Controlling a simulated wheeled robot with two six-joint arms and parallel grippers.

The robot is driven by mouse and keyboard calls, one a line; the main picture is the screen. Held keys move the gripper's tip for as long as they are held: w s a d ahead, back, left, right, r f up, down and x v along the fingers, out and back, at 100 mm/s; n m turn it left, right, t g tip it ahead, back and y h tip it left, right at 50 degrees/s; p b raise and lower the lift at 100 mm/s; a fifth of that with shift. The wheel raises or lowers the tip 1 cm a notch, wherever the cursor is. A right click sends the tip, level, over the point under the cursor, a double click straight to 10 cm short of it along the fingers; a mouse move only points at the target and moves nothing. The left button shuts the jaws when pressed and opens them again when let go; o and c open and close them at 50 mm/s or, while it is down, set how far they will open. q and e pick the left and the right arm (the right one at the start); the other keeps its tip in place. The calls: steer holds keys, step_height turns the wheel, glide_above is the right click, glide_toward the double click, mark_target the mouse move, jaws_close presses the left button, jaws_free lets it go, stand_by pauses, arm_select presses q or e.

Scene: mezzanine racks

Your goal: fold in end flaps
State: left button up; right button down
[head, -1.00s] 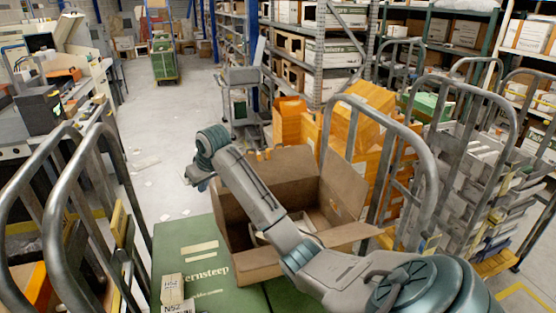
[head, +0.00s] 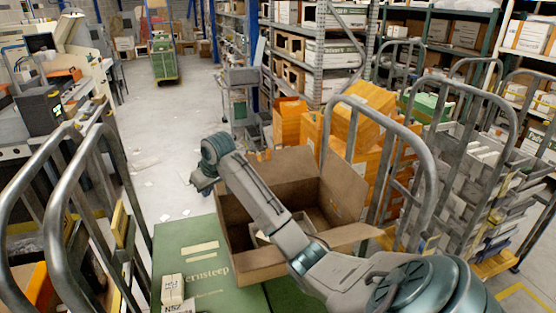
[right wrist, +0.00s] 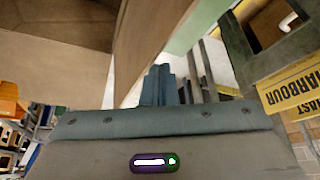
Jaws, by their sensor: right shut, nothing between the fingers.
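An open brown cardboard box (head: 250,264) stands on a green surface (head: 185,250) in the head view. Its right flap (head: 343,186) stands up and leans outward. A back panel (head: 290,168) is also raised. My right arm crosses over the box and hides part of its opening and left side. My right gripper (head: 200,182) is beyond the box's left edge, shut and empty. In the right wrist view the shut fingers (right wrist: 165,88) point past a large cardboard panel (right wrist: 150,45); I cannot tell whether they touch it. My left gripper is out of view.
Metal cart rails stand at left (head: 62,225) and right (head: 425,165) of the box. Orange boxes (head: 360,120) are stacked behind.

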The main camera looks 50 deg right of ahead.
steer(key=shift+s+d, duration=0.55)
steer(key=shift+d, duration=0.2)
steer(key=s+d, duration=0.5)
steer(key=d, duration=0.3)
steer(key=shift+d, duration=0.2)
stand_by(0.5)
step_height(320, 180, up, 7)
stand_by(0.7)
